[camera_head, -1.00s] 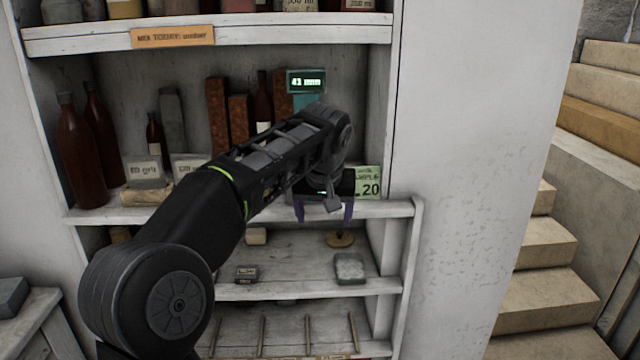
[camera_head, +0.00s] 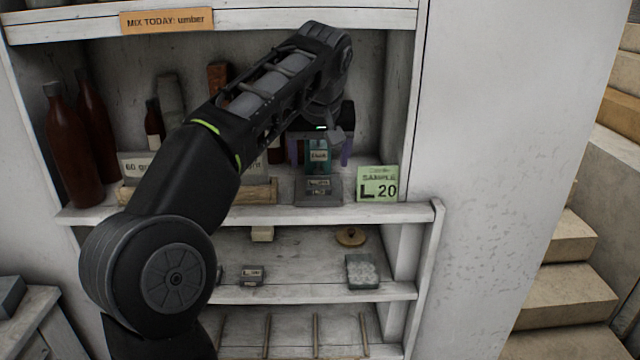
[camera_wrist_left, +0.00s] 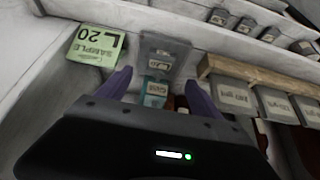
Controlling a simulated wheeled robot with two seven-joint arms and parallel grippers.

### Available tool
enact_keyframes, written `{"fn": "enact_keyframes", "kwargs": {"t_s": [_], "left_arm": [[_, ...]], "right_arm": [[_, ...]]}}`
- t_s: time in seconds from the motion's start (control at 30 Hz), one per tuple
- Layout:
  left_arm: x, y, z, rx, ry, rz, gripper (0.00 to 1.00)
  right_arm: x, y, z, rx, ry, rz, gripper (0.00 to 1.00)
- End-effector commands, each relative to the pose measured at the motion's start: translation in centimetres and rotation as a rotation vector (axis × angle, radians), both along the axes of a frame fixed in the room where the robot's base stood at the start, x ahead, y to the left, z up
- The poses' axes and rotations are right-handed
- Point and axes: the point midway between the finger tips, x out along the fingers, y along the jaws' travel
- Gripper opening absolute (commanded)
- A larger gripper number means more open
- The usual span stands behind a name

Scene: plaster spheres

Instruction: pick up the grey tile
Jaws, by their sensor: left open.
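A grey tile-like piece with small labels (camera_head: 318,190) rests at the front of the middle shelf, left of the green sample card. The same grey piece (camera_wrist_left: 165,52) shows ahead of the fingers in the wrist view. A teal labelled object (camera_head: 318,157) is just behind it, between my fingers in the picture. My left gripper (camera_head: 320,152) is open, its purple fingers apart, above and behind the grey piece; it also shows in the wrist view (camera_wrist_left: 157,82). I see no contact. My right gripper is not in view.
The green card (camera_head: 377,184) stands close on the right. Grey grit blocks on a wooden rack (camera_head: 260,192) and brown bottles (camera_head: 68,150) are left. The lower shelf (camera_head: 310,292) holds a speckled grey slab (camera_head: 362,271), a round wooden lid (camera_head: 350,236) and small blocks.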

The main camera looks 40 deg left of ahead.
Motion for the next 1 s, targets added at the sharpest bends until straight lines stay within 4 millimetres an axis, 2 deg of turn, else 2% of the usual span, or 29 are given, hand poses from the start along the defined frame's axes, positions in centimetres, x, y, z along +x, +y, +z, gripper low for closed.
{"fn": "enact_keyframes", "kwargs": {"t_s": [0.27, 0.67, 1.0], "left_arm": [[0.9, 0.7, -2.4, 0.001, 0.002, 0.0, 0.75], [1.1, 0.9, -2.7, 0.001, 0.003, 0.0, 0.75], [2.7, 2.2, -6.5, 0.001, 0.003, 0.001, 0.75]], "right_arm": [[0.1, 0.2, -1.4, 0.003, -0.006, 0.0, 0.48], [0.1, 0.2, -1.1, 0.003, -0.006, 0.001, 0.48], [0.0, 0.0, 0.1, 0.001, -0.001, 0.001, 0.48]]}}
